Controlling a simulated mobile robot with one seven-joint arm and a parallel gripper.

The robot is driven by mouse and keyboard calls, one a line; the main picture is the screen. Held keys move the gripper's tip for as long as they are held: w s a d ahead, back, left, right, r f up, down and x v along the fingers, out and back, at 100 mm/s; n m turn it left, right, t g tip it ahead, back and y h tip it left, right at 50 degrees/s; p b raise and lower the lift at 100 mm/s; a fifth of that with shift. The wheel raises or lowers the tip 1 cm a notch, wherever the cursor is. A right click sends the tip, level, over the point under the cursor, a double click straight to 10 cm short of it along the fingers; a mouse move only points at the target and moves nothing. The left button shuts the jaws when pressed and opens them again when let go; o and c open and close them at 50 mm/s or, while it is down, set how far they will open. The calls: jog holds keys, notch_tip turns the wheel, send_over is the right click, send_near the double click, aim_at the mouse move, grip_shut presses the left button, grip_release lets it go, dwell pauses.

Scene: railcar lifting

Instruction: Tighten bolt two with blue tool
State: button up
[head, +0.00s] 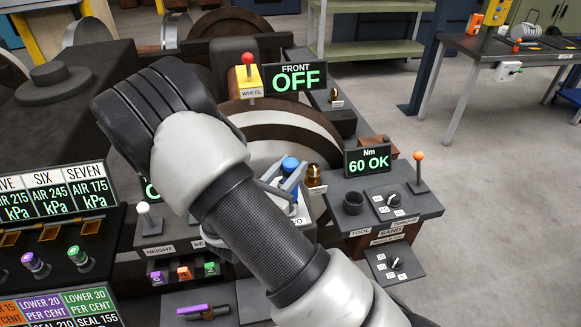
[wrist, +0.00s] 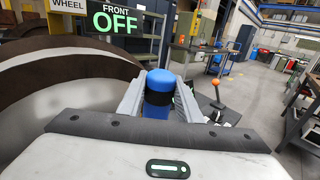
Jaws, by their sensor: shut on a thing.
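My gripper (head: 289,183) is shut on the blue tool (head: 290,164) in the head view, in front of the large brown and white wheel. The tool's blue cap (wrist: 160,80) stands between the two fingers in the wrist view. The tool is roughly upright above a plate whose partly hidden label (head: 297,221) ends in "WO". The bolt under the tool is hidden, so I cannot tell whether they touch. A brass bolt (head: 314,178) shows just right of the gripper. The torque display (head: 368,160) reads "60 OK" Nm.
An open tool cup (head: 353,203) and a torque knob (head: 393,200) sit on the right-hand shelf, with an orange-topped lever (head: 419,170) behind. The "FRONT OFF" sign (head: 296,77) and red-knobbed wheel lever (head: 247,72) stand behind the gripper.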

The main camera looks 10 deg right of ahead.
jog(key=shift+f+b, duration=0.55)
jog(key=shift+f, duration=0.25)
dwell(1.4)
jog(key=shift+r+p, duration=2.9)
jog(key=shift+r, duration=0.75)
